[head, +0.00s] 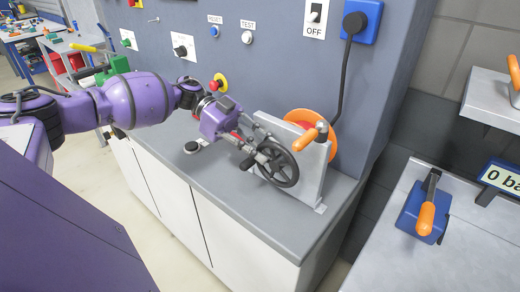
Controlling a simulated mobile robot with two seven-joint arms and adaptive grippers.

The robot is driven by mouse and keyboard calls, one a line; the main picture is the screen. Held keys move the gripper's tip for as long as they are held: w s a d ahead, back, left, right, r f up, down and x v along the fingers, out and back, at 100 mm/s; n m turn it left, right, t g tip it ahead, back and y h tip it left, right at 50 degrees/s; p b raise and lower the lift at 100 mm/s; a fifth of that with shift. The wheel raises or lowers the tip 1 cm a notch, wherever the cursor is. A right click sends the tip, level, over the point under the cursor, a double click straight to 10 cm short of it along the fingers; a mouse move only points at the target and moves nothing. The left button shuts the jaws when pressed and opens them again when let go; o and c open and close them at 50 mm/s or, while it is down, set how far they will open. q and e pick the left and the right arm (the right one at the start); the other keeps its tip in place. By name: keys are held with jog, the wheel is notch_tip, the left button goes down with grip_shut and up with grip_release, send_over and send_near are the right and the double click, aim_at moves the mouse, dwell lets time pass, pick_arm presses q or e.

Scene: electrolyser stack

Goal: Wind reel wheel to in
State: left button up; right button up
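The reel stands on the grey bench top, with an upright grey plate (315,177), an orange drum (325,122) behind it and a black spoked wheel (286,172) on its front. An orange-handled lever (308,137) sits near the top of the plate. My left gripper (262,156) is at the left side of the wheel, its fingers overlapping the rim and spokes. Whether the fingers are closed on the wheel is too small to tell. The gripper hides part of the wheel's left side. My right gripper is not in view.
A black cable (342,85) hangs from the blue wall socket (362,18) to the drum. A red emergency button (219,83) and RESET and TEST buttons are on the panel. A blue device with an orange handle (426,217) stands right.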

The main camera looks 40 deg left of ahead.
aim_at(276, 145)
pick_arm(q)
grip_shut()
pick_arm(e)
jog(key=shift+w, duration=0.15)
pick_arm(q)
jog(key=shift+r, duration=0.1)
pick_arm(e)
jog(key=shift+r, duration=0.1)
